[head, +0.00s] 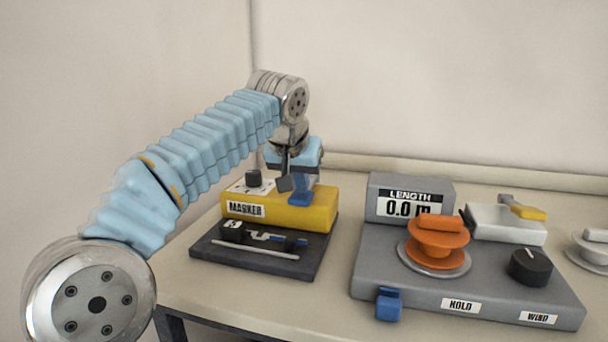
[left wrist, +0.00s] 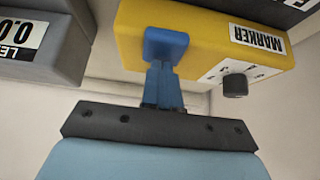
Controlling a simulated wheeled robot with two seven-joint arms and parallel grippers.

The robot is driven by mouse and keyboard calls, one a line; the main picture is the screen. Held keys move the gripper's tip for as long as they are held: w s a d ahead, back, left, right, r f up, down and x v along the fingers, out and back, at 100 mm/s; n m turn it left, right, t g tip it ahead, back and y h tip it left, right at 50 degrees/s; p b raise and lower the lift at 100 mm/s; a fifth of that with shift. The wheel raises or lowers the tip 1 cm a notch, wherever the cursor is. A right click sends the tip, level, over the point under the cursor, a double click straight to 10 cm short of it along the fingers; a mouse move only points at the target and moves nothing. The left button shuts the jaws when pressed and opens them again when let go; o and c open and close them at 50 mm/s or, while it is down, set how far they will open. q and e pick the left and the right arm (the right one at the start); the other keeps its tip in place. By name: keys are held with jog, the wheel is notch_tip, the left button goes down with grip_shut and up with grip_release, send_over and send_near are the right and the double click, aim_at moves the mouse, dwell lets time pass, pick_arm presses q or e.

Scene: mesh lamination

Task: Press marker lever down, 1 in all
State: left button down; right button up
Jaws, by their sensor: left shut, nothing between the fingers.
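The yellow marker unit (head: 285,209), labelled MARKER, stands on a dark base at the left of the table. Its blue lever (head: 300,198) is at the unit's right part; the wide blue end (left wrist: 166,46) shows against the yellow body in the left wrist view. My left gripper (head: 299,181) is shut and empty, right at the lever. The fingers and lever overlap in both views, so I cannot tell whether they touch or how far the lever is tilted. My right gripper is out of view.
A grey length unit (head: 470,290) with a display reading about 0.0, an orange spool (head: 438,240), a black knob (head: 530,267) and a blue lever (head: 388,305) stands to the right. A white block (head: 505,222) with a yellow-tipped handle is behind it. A table strip between the units is clear.

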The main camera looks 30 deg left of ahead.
pick_arm(q)
notch_tip(320, 180, up, 4)
jog(key=p, duration=0.3)
jog(key=shift+r+p, duration=0.55)
jog(key=shift+r, duration=0.3)
notch_tip(320, 180, up, 2)
jog(key=shift+r, duration=0.15)
